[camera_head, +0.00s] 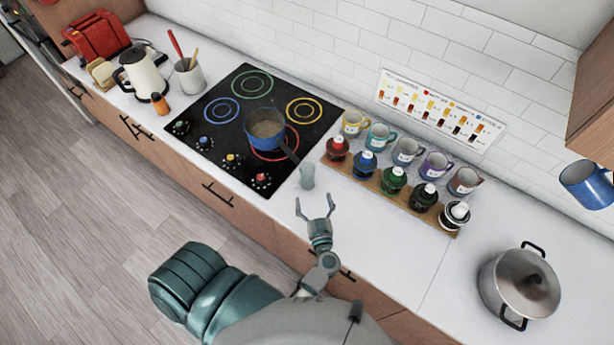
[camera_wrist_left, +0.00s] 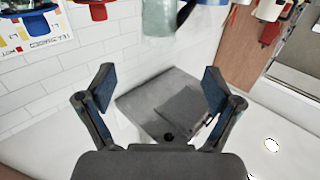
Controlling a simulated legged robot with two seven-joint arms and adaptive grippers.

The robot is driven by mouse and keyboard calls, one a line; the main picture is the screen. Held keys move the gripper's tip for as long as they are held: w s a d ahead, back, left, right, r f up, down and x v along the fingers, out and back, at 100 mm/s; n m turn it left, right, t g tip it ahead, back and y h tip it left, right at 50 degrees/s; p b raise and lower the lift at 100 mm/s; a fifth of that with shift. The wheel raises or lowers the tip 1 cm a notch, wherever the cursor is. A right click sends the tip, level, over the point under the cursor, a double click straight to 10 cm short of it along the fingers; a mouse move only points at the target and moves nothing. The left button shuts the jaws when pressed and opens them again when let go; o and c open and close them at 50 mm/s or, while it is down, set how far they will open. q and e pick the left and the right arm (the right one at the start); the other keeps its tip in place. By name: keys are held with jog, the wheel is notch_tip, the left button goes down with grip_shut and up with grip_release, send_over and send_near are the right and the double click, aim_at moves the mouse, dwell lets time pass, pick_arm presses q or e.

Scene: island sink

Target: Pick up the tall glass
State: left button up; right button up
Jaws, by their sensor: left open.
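The tall glass (camera_head: 307,176) is a pale, see-through grey-blue tumbler. It stands upright on the white counter, at the right front corner of the cooktop and close to the handle of the blue pot. My left gripper (camera_head: 315,207) is open just in front of the glass, its two fingers pointing toward it with a small gap between. In the left wrist view my left gripper (camera_wrist_left: 155,90) is spread and empty. A greenish see-through vessel, apparently the glass (camera_wrist_left: 160,17), is cut off by the top edge there. My right gripper is not in view.
A blue pot (camera_head: 266,127) sits on the black cooktop (camera_head: 222,143), its dark handle reaching toward the glass. A steel pot (camera_head: 519,283) is farther right. The counter between is clear.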

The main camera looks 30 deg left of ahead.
aim_at(309, 175)
pick_arm(q)
jog(key=b+x, duration=0.2)
jog(key=x, duration=0.5)
jog(key=shift+w+f, duration=0.1)
jog(key=shift+w, duration=0.15)
jog(key=b+x, duration=0.3)
jog(key=x, duration=0.2)
jog(key=shift+d+f+b, duration=0.1)
jog(key=shift+f+b, duration=0.05)
jog(key=shift+b, duration=0.15)
jog(key=shift+w, duration=0.15)
jog(key=shift+a, duration=0.2)
grip_shut()
jog(key=shift+r, duration=0.25)
